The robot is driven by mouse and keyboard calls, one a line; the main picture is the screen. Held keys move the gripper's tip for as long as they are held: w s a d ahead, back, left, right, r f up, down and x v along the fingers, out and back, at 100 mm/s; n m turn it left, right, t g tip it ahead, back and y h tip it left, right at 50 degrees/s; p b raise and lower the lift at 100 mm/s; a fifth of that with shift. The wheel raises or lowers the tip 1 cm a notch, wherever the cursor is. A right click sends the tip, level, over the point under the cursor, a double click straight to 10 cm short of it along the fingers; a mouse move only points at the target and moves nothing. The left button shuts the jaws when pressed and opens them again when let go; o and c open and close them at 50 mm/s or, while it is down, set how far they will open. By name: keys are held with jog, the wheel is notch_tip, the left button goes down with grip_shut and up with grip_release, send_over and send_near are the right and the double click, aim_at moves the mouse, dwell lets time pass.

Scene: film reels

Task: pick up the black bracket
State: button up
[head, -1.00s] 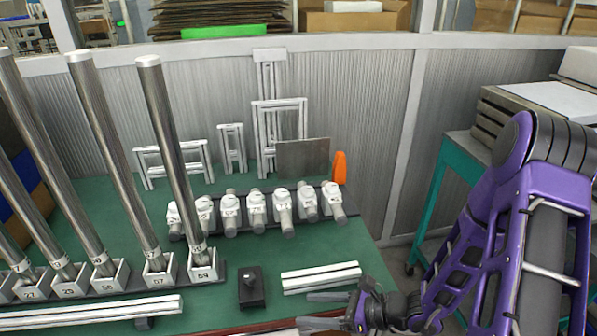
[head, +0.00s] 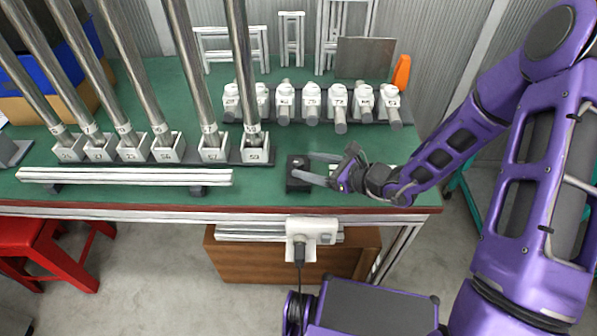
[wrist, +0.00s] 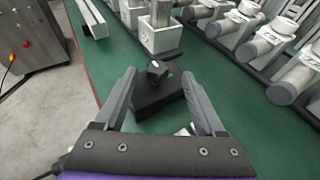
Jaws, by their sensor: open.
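The black bracket (head: 298,174) is a small dark block with a raised knob on top. It rests on the green table near the front edge, just right of the last square tube holder. My gripper (head: 317,169) comes in from the right, with its two fingers apart and reaching to the bracket's right side. In the wrist view the bracket (wrist: 158,88) lies ahead, between the open fingers (wrist: 160,98) and toward their tips. Its near lower part shows between the fingers. I cannot tell if any finger touches it.
White square holders (head: 255,149) with tall metal tubes stand left of the bracket. A row of white fittings (head: 312,100) lies behind it. White rails (head: 125,176) lie at the front left. A metal plate (head: 363,58) and an orange object (head: 401,73) stand at the back right.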

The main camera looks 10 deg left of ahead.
aim_at(303, 165)
jog(key=x, duration=0.3)
jog(key=shift+s+a, duration=0.1)
jog(key=shift+a, duration=0.25)
grip_shut()
